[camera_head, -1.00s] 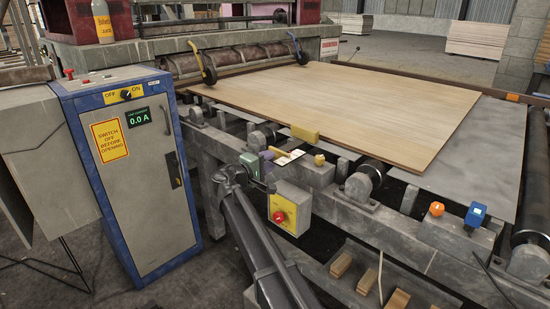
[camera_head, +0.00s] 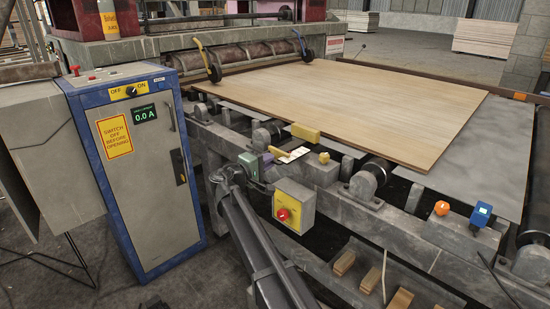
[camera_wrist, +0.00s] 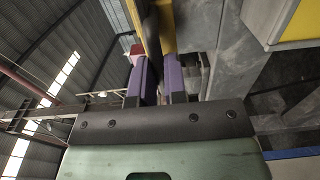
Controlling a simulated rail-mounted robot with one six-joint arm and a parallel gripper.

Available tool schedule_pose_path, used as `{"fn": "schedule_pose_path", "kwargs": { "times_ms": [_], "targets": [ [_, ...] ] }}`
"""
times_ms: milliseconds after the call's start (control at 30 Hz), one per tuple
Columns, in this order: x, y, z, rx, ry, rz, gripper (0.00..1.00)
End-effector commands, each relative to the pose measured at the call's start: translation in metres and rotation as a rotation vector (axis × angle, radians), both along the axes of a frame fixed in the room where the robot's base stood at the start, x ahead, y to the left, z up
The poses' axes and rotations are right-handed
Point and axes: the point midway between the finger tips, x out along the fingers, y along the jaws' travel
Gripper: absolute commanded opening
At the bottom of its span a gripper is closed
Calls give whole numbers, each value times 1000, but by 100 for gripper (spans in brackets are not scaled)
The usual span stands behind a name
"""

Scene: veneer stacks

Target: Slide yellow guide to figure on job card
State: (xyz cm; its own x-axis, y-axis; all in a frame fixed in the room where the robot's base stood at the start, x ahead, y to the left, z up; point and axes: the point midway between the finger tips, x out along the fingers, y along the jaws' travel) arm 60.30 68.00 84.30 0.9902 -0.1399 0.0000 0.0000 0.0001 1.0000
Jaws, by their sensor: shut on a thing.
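My gripper (camera_head: 268,160) has purple fingers and is at the near side of the machine bed. The wrist view shows its fingers (camera_wrist: 160,82) shut on a yellow piece (camera_wrist: 167,38), which I take for the yellow guide. In the head view a thin yellow part of the guide (camera_head: 286,158) shows just right of the fingers, by a small white card (camera_head: 299,152). Any figure on the card is too small to read. A yellow block (camera_head: 306,132) sits behind the card near the board's edge; I cannot tell whether it joins the guide.
A yellow knob (camera_head: 324,158) stands right of the card. A control box (camera_head: 294,205) with a red button is below it. A large wooden sheet (camera_head: 350,105) lies on the bed. A blue-framed cabinet (camera_head: 150,190) stands left. Orange (camera_head: 442,208) and blue (camera_head: 480,214) fittings are right.

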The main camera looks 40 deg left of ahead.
Motion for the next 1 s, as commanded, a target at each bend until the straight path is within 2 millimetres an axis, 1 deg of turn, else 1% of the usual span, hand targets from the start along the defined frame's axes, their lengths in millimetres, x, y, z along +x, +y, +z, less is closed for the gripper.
{"fn": "schedule_pose_path", "kwargs": {
  "times_ms": [100, 133, 267, 300, 533, 633, 767, 1000],
  "targets": [
    [-7, 1, 0, 0, 0, 1, 0],
    [-6, 1, 0, 0, 0, 0, 17],
    [-6, 1, 0, 0, 0, 0, 37],
    [-5, 1, 0, 0, 0, 0, 38],
    [-6, 1, 0, 0, 0, 0, 38],
    [-11, 1, 0, 0, 0, 0, 38],
    [-25, 3, 0, 0, 0, 1, 38],
    [-57, 8, 0, 0, 0, 2, 38]
  ]
}}
